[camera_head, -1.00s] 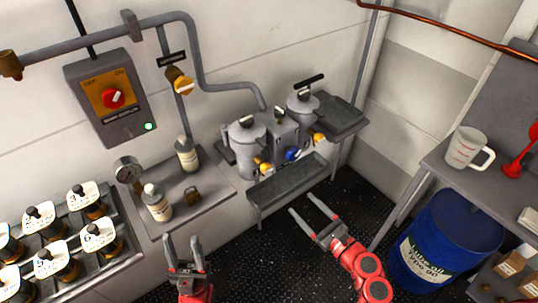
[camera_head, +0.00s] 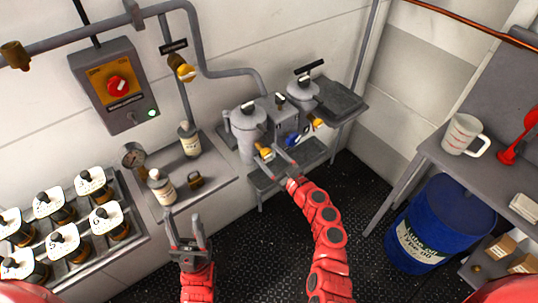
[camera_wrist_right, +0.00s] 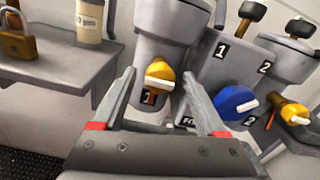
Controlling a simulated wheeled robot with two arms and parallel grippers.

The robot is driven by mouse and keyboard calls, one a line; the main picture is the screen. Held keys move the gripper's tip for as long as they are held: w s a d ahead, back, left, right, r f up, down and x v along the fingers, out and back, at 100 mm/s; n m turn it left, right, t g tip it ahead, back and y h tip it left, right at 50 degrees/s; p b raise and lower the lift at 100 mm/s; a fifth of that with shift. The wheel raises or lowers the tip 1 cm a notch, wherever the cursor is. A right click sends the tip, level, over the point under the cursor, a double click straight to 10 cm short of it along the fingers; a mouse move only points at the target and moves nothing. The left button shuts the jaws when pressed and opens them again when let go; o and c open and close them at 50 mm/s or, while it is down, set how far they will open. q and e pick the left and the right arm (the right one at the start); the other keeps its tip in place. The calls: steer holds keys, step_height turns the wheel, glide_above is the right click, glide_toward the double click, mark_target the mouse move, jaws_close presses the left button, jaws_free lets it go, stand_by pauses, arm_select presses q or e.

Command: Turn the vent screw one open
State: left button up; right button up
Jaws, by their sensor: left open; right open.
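A grey twin-canister unit stands against the back wall. Its left canister (camera_head: 243,137) has a knob (camera_head: 247,106) on its lid, and the right canister (camera_head: 303,92) has a similar lid. A yellow valve with a white handle (camera_wrist_right: 159,80) sits low on the canister by a label 1. Which part is vent screw one I cannot tell. My right gripper (camera_head: 274,158) is open, just in front of that valve; in the right wrist view the valve shows between its fingers, with no clear grip. My left gripper (camera_head: 187,228) is open and empty, away from the unit.
A blue knob (camera_wrist_right: 235,102) and a second yellow valve (camera_wrist_right: 295,113) are close to the right finger. A tray (camera_head: 300,160) sits below the unit. A side shelf (camera_head: 215,181) holds bottles, a gauge and a padlock. A blue drum (camera_head: 440,215) stands right.

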steer(key=shift+a, duration=0.1)
jaws_close()
stand_by(0.4)
